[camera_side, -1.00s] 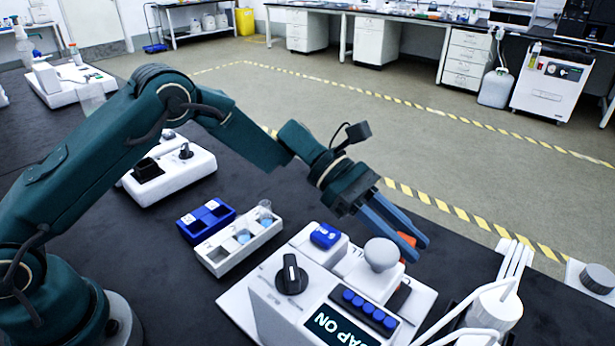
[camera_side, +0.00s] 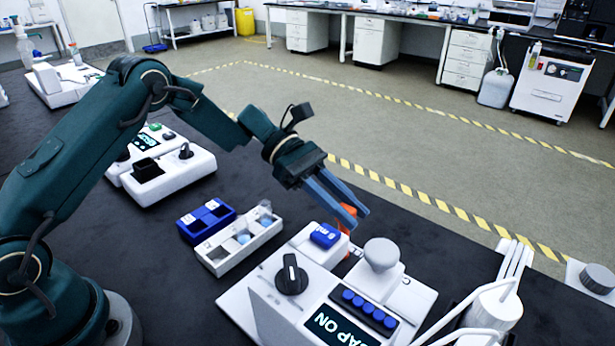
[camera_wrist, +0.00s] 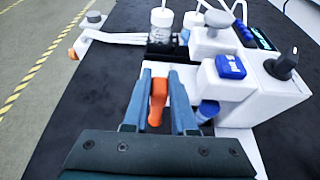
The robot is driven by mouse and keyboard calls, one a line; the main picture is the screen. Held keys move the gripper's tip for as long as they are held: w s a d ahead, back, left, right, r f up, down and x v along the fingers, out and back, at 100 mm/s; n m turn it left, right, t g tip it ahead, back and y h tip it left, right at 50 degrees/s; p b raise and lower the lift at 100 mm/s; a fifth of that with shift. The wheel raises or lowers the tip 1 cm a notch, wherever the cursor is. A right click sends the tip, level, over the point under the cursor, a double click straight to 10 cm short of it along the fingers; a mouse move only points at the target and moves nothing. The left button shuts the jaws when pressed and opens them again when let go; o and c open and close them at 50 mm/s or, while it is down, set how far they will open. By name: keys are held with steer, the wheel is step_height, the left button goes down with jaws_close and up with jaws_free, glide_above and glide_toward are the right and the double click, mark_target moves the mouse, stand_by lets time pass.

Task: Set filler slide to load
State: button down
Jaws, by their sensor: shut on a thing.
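The filler is a white machine (camera_side: 262,318) at the front right of the bench in the side view. It carries a black dial (camera_side: 291,274), a blue block (camera_side: 325,235), a grey-white knob (camera_side: 381,254) and a row of blue keys. An orange handle (camera_side: 347,217), apparently the slide's, stands at its far side. My gripper (camera_side: 357,219) has its blue fingers around the handle. In the wrist view the orange handle (camera_wrist: 157,100) stands between the two fingers (camera_wrist: 165,85). The slide's body and any load mark are hidden or unreadable.
A white rack (camera_side: 238,240) with compartments and a blue rack (camera_side: 206,219) lie left of the machine. A white device (camera_side: 170,176) stands farther back. A white armed fixture (camera_side: 495,305) is at the right.

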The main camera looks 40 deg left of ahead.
steer(key=shift+a, duration=2.95)
steer(key=c, duration=0.7)
jaws_free()
steer(key=v, duration=0.5)
steer(key=shift+a, duration=0.1)
